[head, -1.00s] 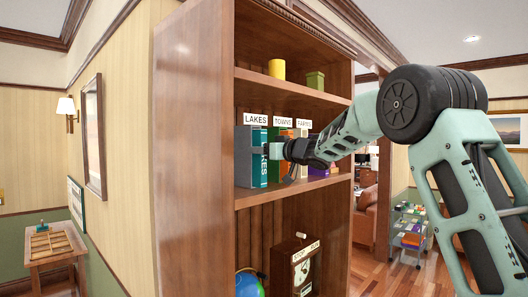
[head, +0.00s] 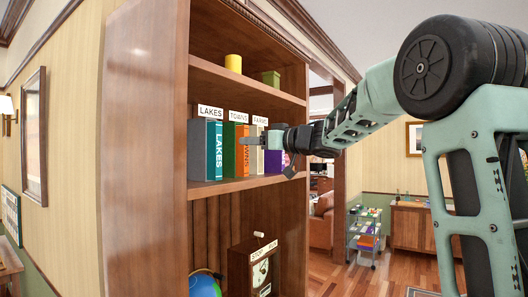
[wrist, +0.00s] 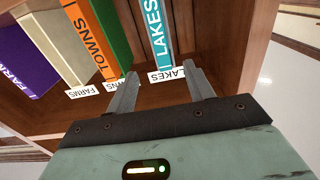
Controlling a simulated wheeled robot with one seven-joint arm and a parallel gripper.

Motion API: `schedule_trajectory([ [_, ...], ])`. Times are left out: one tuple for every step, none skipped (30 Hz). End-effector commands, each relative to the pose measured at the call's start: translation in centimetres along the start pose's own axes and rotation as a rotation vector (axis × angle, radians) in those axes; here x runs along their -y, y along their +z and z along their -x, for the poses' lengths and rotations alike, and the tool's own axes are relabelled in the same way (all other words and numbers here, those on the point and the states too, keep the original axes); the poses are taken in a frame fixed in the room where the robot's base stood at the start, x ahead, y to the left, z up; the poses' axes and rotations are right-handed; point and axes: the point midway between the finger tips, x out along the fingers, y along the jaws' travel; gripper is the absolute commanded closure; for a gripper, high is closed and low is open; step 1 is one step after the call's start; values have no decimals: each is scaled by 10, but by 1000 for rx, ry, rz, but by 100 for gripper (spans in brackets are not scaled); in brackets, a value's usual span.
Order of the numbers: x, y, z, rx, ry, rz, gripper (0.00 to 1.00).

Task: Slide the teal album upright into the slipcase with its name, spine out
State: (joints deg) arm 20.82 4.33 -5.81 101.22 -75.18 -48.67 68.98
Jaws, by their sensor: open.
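The teal album (head: 219,150) stands upright on the shelf under the LAKES sign (head: 210,112), with its LAKES spine facing out. It sits in the grey slipcase (head: 198,150), whose side shows at the left; its spine looks about level with the case front. How deep it sits inside is hidden. My gripper (head: 268,150) is open and empty, in front of the shelf and right of the album in the head view. In the wrist view, the album spine (wrist: 154,25) shows beyond and between the spread fingers (wrist: 161,76), apart from them.
An orange TOWNS album (head: 242,150) with a green one beside it, a cream case (head: 257,158) and a purple FARMS album (head: 273,162) stand to the right. A yellow cup (head: 233,63) and a green box (head: 271,78) are on the shelf above.

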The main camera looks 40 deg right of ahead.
Motion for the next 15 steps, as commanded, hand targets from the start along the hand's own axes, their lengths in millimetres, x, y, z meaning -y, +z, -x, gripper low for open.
schedule_trajectory([
  [0,2,9,-1,1,3,47],
  [0,2,13,-1,2,2,47],
  [-1,1,17,-1,2,1,47],
  [-1,1,20,-1,2,1,47],
  [0,1,22,-1,1,1,47],
  [0,1,25,0,0,1,47],
  [0,1,26,0,0,1,47],
  [0,0,27,0,0,1,47],
  [0,0,28,0,0,1,47],
  [0,0,28,0,0,1,47],
  [0,0,29,0,0,1,47],
  [0,0,29,0,0,1,47],
  [0,0,29,0,0,1,47],
  [0,-1,29,0,0,1,47],
  [0,0,29,0,0,1,47],
])
